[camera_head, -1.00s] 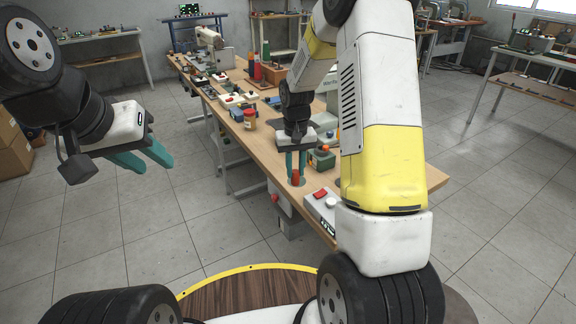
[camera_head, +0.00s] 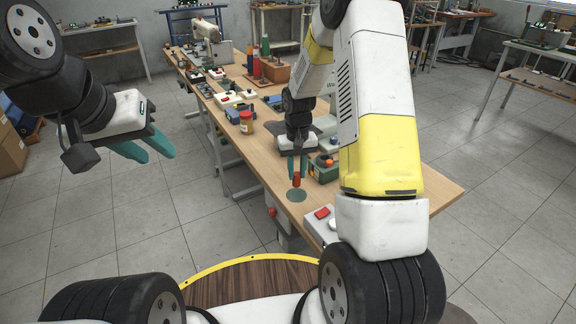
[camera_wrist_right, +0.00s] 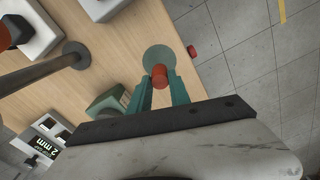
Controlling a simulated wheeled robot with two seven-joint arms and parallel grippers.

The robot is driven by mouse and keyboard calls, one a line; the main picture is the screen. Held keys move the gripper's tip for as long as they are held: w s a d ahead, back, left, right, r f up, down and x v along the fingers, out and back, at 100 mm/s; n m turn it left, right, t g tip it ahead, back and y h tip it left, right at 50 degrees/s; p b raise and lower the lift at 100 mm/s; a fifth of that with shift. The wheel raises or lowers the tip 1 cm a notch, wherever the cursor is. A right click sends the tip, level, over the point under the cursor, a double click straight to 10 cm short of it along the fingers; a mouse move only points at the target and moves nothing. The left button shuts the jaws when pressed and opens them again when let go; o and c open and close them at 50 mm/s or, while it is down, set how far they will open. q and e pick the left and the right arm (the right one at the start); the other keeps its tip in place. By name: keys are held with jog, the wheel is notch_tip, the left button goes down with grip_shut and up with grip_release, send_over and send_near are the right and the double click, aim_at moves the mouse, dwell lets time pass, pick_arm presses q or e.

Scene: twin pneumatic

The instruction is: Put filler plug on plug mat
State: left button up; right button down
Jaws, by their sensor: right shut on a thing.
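The filler plug is a small red cylinder (camera_head: 297,180) held between the teal fingertips of my right gripper (camera_head: 297,167). It also shows in the right wrist view (camera_wrist_right: 159,75). The plug mat looks like the round grey-green disc (camera_head: 297,196) on the near part of the wooden table; it shows in the right wrist view too (camera_wrist_right: 160,56). In that view the plug overlaps the mat's near edge. In the head view it appears just behind and above the mat; the exact gap is unclear. My left gripper (camera_head: 148,152) is open and empty, left of the table.
A grey box with a red button (camera_head: 322,213) stands right of the mat. A green box (camera_head: 324,170) stands close behind the right gripper. An orange-red jar (camera_head: 246,122) stands further back along the wooden table (camera_head: 265,160). The table's left edge runs near the mat.

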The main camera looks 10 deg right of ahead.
jog(key=shift+f, duration=1.85)
jog(key=c, duration=1.2)
grip_release()
jog(key=shift+f, duration=0.1)
notch_tip(320, 180, up, 12)
jog(key=shift+f, duration=0.1)
notch_tip(320, 180, up, 9)
jog(key=t, duration=0.2)
send_over(297, 174)
jog(key=s, duration=0.4)
jog(key=s+a+r+t+y, duration=0.1)
jog(key=s+r+t, duration=0.1)
jog(key=s+r, duration=0.4)
jog(key=s+a+r+t+y, duration=0.1)
jog(key=s+r, duration=0.5)
jog(key=s, duration=0.8)
jog(key=shift+s+t, duration=0.25)
jog(key=shift+t, duration=0.35)
